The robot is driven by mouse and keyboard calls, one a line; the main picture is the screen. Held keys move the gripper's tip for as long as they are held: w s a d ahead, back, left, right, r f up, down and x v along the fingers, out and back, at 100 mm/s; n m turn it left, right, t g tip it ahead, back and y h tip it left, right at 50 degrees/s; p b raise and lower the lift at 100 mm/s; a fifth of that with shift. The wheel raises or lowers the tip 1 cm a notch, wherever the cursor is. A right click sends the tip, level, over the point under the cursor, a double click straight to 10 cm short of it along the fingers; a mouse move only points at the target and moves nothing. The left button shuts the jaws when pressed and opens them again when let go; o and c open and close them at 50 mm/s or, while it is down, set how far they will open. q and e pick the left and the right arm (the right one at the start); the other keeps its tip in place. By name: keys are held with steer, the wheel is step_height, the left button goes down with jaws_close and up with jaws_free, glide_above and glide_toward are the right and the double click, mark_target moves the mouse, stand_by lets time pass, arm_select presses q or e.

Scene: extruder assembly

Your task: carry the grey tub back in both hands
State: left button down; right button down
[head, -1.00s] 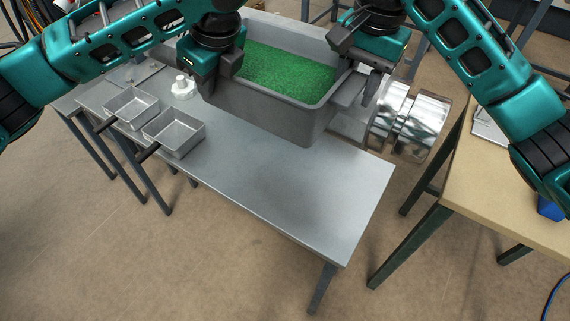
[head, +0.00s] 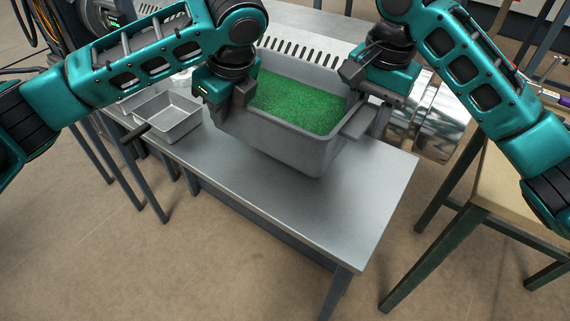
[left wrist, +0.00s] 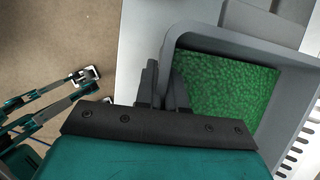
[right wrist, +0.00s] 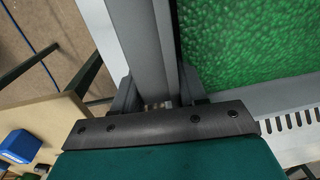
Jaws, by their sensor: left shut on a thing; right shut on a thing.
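The grey tub (head: 285,147) is in the upper middle of the head view, over the metal table, with green granules (head: 298,104) inside. I cannot tell whether it touches the tabletop. My left gripper (head: 240,98) is shut on the tub's left side; the left wrist view shows the fingers (left wrist: 165,88) at the rim. My right gripper (head: 372,100) is shut on the tub's right side; the right wrist view shows its fingers (right wrist: 158,98) on either side of the grey rim. The fingertips are partly hidden.
The metal table (head: 330,215) is bare in front of the tub. A metal pan (head: 170,117) with a dark handle sits at its left. A shiny cylinder (head: 435,120) stands right of the tub, near a wooden-topped table (head: 510,195). A slotted metal surface (head: 300,48) lies behind.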

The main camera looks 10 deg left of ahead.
arm_select(q)
steer(key=shift+f, duration=0.35)
arm_select(e)
steer(key=shift+f, duration=0.35)
arm_select(q)
steer(key=shift+f+b, duration=0.2)
steer(key=shift+b, duration=0.15)
arm_select(e)
steer(key=shift+f, duration=0.2)
